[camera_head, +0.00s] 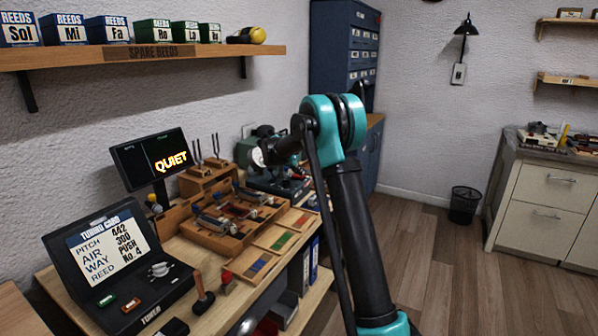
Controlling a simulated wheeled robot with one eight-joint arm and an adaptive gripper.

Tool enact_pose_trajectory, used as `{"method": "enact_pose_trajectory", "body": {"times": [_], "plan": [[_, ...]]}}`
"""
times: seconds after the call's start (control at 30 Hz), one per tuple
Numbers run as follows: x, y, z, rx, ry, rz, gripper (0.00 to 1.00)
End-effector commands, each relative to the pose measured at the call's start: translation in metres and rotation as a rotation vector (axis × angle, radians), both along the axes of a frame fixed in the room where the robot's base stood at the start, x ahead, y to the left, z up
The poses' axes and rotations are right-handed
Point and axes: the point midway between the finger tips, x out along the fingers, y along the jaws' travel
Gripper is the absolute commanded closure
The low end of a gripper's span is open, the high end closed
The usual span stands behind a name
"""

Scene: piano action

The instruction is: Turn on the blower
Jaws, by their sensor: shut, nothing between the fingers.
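A green machine (262,132), which looks like the blower, stands at the far end of the workbench, partly hidden behind my arm. Its switch cannot be made out. My arm rises at the centre right and bends at a teal elbow. From there a dark part reaches left in front of the machine. My gripper (259,157) seems to be at the pale tip of that part, small and shut with nothing in it. I cannot tell whether it touches anything. A screen (150,159) on the bench reads "QUIET".
An open tuning case (145,312) with a card, a wooden tray (205,238) of tools and a mallet (203,295) are on the bench. A shelf (150,55) of reed boxes hangs above. The wooden floor (450,270) at right is clear up to a bin (464,205).

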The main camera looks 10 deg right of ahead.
Motion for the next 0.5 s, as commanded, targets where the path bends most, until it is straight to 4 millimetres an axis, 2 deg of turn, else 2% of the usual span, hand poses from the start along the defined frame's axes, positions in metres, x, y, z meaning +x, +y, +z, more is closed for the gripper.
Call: {"method": "enact_pose_trajectory", "body": {"times": [0.2,0.5], "plan": [[-0.0023,-0.0032,-0.0066,0.053,-0.038,0.0,1.0],[-0.0006,-0.0007,-0.0054,0.048,-0.034,0.001,1.0]]}}
